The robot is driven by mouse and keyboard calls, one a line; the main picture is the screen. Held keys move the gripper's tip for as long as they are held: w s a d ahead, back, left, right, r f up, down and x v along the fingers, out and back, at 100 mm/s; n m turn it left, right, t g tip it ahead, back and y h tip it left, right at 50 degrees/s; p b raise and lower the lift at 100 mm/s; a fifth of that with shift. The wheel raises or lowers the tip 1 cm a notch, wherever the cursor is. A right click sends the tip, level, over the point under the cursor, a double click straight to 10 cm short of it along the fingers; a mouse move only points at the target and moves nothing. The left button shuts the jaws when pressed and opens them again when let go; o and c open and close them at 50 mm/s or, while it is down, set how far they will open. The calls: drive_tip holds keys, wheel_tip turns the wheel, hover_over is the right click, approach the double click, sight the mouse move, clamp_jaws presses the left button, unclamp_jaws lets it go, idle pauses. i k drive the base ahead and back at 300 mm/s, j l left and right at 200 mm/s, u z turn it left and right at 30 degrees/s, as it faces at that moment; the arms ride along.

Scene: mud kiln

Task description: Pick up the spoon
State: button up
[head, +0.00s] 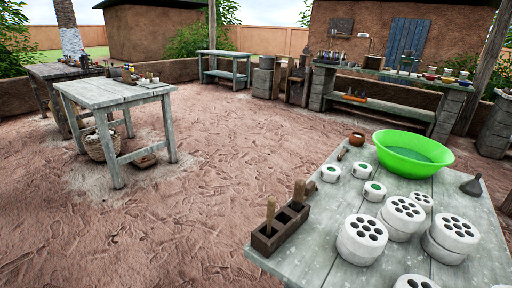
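I cannot make out a spoon for certain. A small brown elongated item (343,153) lies at the far left edge of the near table; it is too small to identify. Two wooden handles, one at the front (270,214) and one behind it (298,192), stand up from a dark wooden box (265,245) at the table's left edge. What the handles belong to is hidden inside the box. My gripper is not in view.
The near grey table (312,262) holds a green basin (412,152), several white holed cylinders (360,240), small white round pieces (374,190), a brown pot (357,139) and a dark funnel (471,186). Another table (112,92) stands left. Bare ground (205,150) lies between.

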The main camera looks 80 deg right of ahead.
sight(343, 153)
drive_tip(key=i+l+z, duration=0.2)
drive_tip(key=i+z, duration=1)
drive_tip(key=i+j+z, duration=0.2)
drive_tip(key=i+z, duration=0.15)
drive_tip(key=i+l+z, duration=0.15)
drive_tip(key=z, duration=0.25)
drive_tip(key=i+z, duration=0.55)
drive_tip(key=z, duration=0.25)
drive_tip(key=i+z, duration=0.25)
drive_tip(key=z, duration=0.15)
drive_tip(key=i+z, duration=0.1)
drive_tip(key=z, duration=0.25)
drive_tip(key=i+z, duration=0.1)
drive_tip(key=z, duration=0.3)
drive_tip(key=j+z, duration=0.1)
drive_tip(key=z, duration=0.25)
drive_tip(key=i+j, duration=0.05)
